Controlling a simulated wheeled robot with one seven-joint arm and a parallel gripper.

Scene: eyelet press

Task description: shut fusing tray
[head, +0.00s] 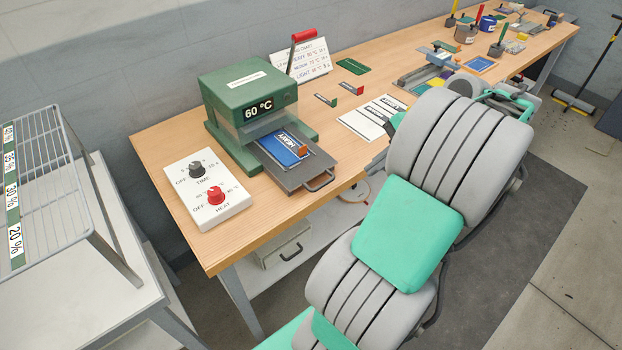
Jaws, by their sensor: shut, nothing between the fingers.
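The green press (240,102) stands on the wooden bench and its display reads 60 °C. Its fusing tray (300,176), a grey plate with a wire handle (320,182), is pulled out at the front. A blue card marked HEAVY (283,147) lies on the tray, with a small orange-brown piece (302,151) at the card's edge. My large grey and green arm fills the right of the view. Only a small grey part of my gripper (376,163) shows past the arm, right of the tray and apart from it. It is shut and empty; the rest is hidden.
A white control box (206,188) with TIME and HEAT knobs sits left of the tray. The press lever has a red grip (304,35). A sign (300,60), small cards and a printed white sheet (371,117) lie nearby. A wire rack (50,170) stands at left.

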